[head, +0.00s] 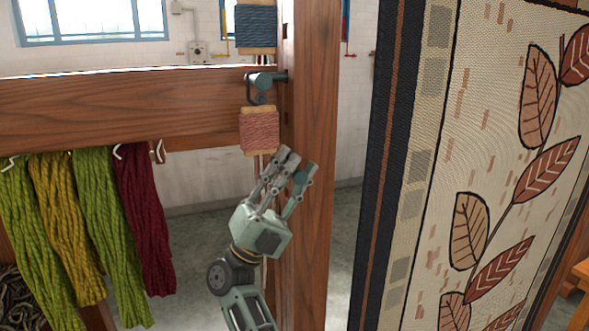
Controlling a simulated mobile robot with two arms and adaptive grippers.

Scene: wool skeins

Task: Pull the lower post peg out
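A wooden post (315,60) stands upright in the middle of the head view. A short dark teal fitting (265,79) with a curled hook sticks out from its left side; I cannot tell whether it is the lower post peg. No other peg on the post shows clearly, and my gripper covers part of the post lower down. My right gripper (296,164) reaches up in front of the post, below the fitting. Its fingers are apart with a gap between them, and I see nothing held. My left gripper is not in view.
A pink-wound wooden card (259,130) hangs just above my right gripper, with a blue-wound card (256,26) higher up. A wooden beam (120,105) runs left, with green, mustard and dark red skeins (143,220) below. A leaf-patterned woven hanging (470,170) stands right.

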